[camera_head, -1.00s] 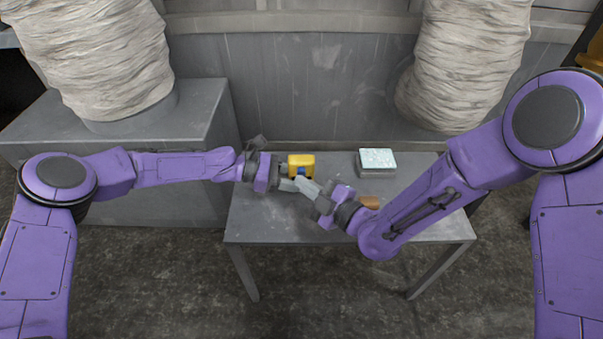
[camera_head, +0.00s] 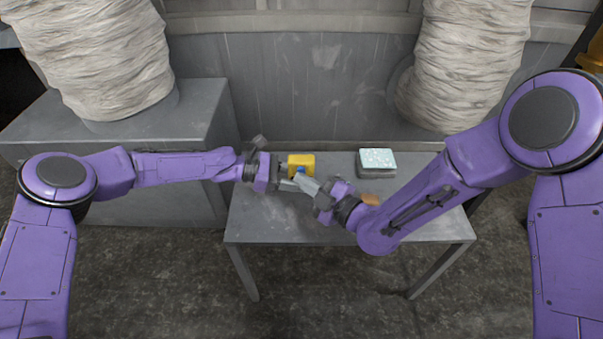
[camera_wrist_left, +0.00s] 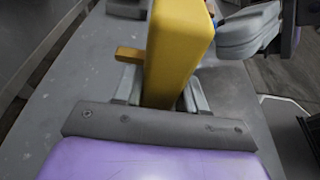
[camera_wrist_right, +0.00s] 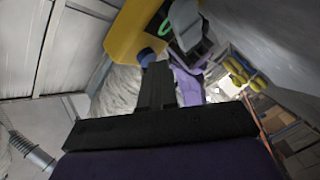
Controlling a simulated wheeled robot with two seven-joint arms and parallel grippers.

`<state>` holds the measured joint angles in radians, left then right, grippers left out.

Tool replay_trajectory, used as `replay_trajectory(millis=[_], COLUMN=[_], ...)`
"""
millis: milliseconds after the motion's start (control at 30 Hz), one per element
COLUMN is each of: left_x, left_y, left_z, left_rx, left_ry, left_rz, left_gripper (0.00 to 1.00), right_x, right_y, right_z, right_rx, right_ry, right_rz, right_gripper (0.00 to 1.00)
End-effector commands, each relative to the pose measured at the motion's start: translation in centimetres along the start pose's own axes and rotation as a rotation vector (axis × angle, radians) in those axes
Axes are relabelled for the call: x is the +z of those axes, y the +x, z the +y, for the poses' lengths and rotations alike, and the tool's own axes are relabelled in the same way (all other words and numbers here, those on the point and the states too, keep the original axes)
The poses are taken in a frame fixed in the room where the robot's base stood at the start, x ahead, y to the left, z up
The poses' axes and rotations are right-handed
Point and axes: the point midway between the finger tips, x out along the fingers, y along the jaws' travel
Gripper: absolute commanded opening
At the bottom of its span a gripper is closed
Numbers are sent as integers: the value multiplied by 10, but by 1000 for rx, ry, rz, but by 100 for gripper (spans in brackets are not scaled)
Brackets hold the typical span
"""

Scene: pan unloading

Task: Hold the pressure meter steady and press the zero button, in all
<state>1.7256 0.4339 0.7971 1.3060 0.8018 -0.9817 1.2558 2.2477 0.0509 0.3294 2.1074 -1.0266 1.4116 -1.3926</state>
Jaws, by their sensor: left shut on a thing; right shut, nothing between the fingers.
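The pressure meter is a yellow block (camera_head: 301,160) upright near the table's back edge. It fills the middle of the left wrist view (camera_wrist_left: 178,45), with a brown stub on its side. My left gripper (camera_head: 283,170) is shut on the meter, its fingers on either side of it in the left wrist view (camera_wrist_left: 163,92). A blue button (camera_wrist_right: 146,56) sits on the meter's face. My right gripper (camera_wrist_right: 158,72) is shut and empty, its tips close to the button; I cannot tell if they touch. It also shows in the head view (camera_head: 302,181).
The grey table (camera_head: 270,225) is clear in front. A grey box with a pale speckled top (camera_head: 377,159) stands at the back right. A brown object (camera_head: 370,199) is partly hidden by my right arm. A grey cabinet (camera_head: 205,120) stands left of the table.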

Motion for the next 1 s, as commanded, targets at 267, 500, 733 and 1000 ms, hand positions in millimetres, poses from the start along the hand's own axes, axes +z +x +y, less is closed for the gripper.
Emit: replay_trajectory(millis=[267,500,733,1000], left_x=[0,0,0,0], left_y=[0,0,0,0], left_z=[-1,-1,0,0], left_rx=[-2,-2,-2,-1], left_ry=[1,0,0,0], left_rz=[0,0,0,0], left_gripper=[24,24,24,24], right_x=[-3,-9,-10,-19], right_y=[-4,-13,-13,-26], right_z=[-2,-8,-9,-19], right_rx=[1,1,1,-1], right_ry=[2,1,1,2], right_rz=[-1,0,0,0], right_gripper=[0,0,0,0])
